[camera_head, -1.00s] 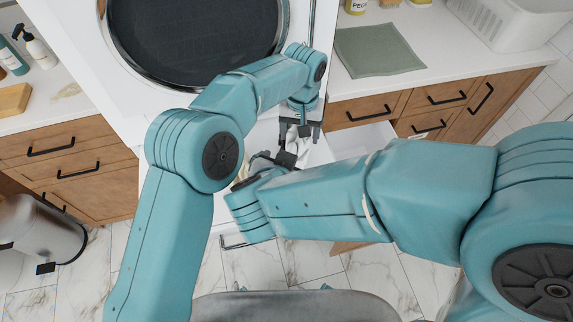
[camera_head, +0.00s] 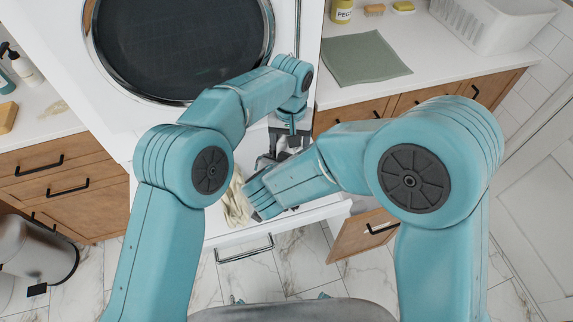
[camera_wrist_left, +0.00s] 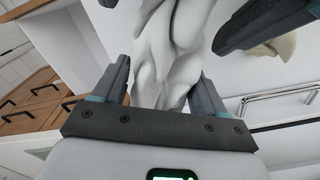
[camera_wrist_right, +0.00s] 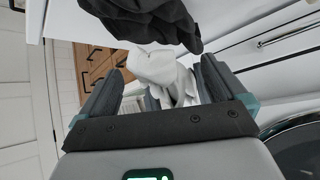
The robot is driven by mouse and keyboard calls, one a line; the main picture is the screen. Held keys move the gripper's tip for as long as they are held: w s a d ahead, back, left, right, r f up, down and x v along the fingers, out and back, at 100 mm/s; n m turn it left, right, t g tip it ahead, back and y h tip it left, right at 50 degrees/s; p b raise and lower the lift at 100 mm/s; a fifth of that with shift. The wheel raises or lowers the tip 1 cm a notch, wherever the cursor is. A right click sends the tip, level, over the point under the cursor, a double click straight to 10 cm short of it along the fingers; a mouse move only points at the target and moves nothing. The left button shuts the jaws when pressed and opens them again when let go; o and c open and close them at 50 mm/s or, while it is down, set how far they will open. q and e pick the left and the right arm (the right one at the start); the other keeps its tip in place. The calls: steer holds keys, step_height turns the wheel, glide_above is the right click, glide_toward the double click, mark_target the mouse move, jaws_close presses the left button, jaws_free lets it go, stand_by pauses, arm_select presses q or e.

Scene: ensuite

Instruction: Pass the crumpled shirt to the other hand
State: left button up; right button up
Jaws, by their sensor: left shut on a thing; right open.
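The crumpled shirt (camera_wrist_left: 172,45) is white-grey and hangs in folds between the fingers of my left gripper (camera_wrist_left: 161,78) in the left wrist view. That gripper is shut on it. In the head view my left gripper (camera_head: 291,140) is over the open white drawer, and the shirt is mostly hidden there. My right gripper (camera_wrist_right: 160,72) is open, and the shirt (camera_wrist_right: 155,68) shows between its fingers in the right wrist view. I cannot tell whether they touch it. The right gripper's dark fingers (camera_wrist_left: 262,25) also show close beside the shirt in the left wrist view.
The open white drawer (camera_head: 325,212) lies below the grippers, with a cream cloth (camera_head: 237,203) at its left. A dark cloth (camera_wrist_right: 150,20) shows beyond my right gripper. The washer (camera_head: 180,45) stands behind; wooden cabinets flank it. A green mat (camera_head: 362,58) lies on the right counter.

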steer(key=c, duration=1.2)
arm_select(q)
steer(key=o, duration=1.2)
arm_select(e)
steer(key=shift+c, duration=0.3)
arm_select(q)
step_height(320, 180, up, 12)
steer(key=shift+r, duration=0.1)
